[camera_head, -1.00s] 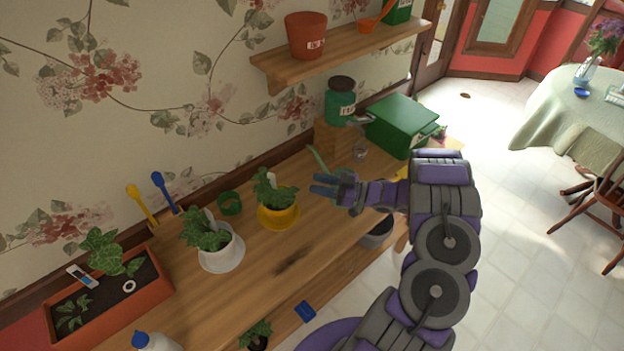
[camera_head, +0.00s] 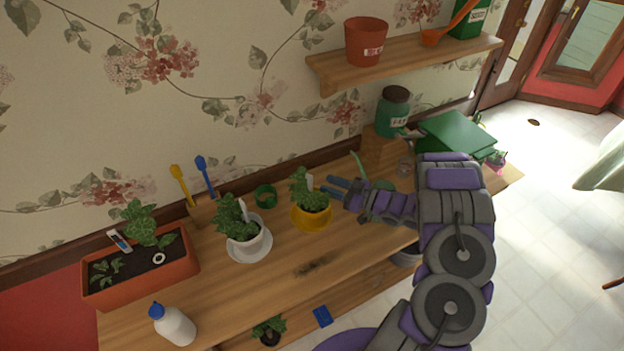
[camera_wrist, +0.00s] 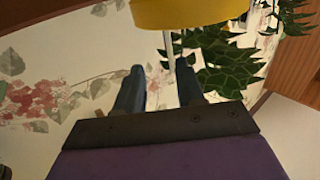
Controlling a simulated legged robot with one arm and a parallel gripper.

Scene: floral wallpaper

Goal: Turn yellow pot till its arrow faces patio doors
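The yellow pot (camera_head: 312,219) holds a leafy plant with a white tag and stands on a yellow saucer on the wooden bench (camera_head: 350,250). I see no arrow on its visible side. My gripper (camera_head: 335,187) is just right of the plant, its blue fingers pointing left at about leaf height. In the wrist view the fingers (camera_wrist: 158,85) are apart, with the yellow pot (camera_wrist: 190,12) at the top edge, appearing upside down. A pale stick shows between the fingers and leaves lie to the right. I cannot tell whether the fingers touch the plant.
A white pot (camera_head: 250,244) with a plant stands left of the yellow pot, a green ring (camera_head: 265,196) behind. A terracotta planter (camera_head: 140,272) and white bottle (camera_head: 174,325) are at the left. A door (camera_head: 512,60) is upper right.

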